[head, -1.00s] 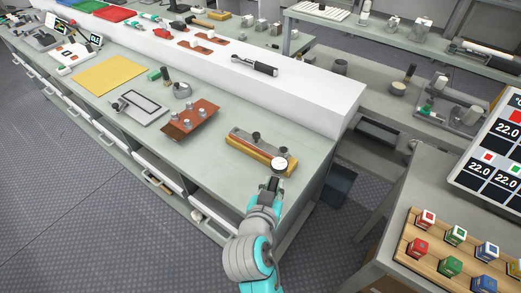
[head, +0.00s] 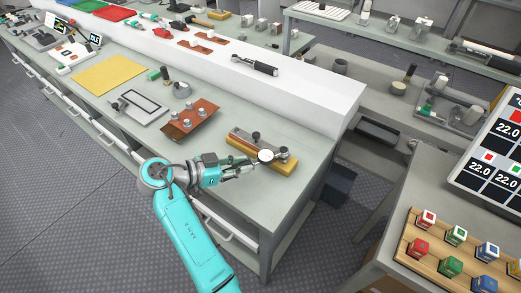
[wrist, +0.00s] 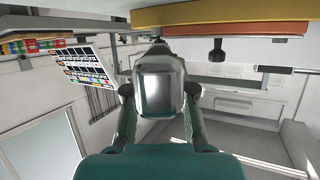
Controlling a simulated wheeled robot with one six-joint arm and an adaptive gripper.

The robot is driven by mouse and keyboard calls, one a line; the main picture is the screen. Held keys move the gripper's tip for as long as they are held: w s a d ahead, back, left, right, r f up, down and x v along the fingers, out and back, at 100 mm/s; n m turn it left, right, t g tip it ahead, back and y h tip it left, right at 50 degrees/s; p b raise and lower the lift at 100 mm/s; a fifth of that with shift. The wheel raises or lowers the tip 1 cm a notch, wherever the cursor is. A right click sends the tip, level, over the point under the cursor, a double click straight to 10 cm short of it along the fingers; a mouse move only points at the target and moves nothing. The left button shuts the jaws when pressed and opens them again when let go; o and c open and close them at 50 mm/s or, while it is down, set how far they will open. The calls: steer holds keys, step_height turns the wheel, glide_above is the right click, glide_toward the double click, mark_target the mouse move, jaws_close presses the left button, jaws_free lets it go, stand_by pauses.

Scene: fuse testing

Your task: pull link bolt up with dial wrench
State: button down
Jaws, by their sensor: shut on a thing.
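The dial wrench, with its round white dial (head: 265,156), reaches over the link fixture (head: 272,164). My gripper (head: 240,171) is shut on the wrench handle, left of the dial in the head view. In the wrist view, a grey metal part of the wrench (wrist: 160,88) fills the space between my fingers. Another bolt (head: 283,151) is beside the dial. Whether the wrench engages a bolt is unclear.
A copper-coloured plate with several bolts (head: 188,122) lies to the left on the green-grey bench (head: 225,110). A black-handled tool (head: 255,65) lies on the white raised shelf (head: 310,95) behind. The bench's front right corner is clear.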

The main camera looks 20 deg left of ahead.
steer(key=shift+w+a+f+m+g+h, duration=0.15)
steer(key=shift+w+a+m+g+h, duration=0.15)
steer(key=shift+w+m+g+h, duration=0.15)
steer(key=shift+s, duration=0.1)
steer(key=shift+r, duration=0.85)
steer(key=shift+a, duration=0.1)
steer(key=shift+s, duration=0.1)
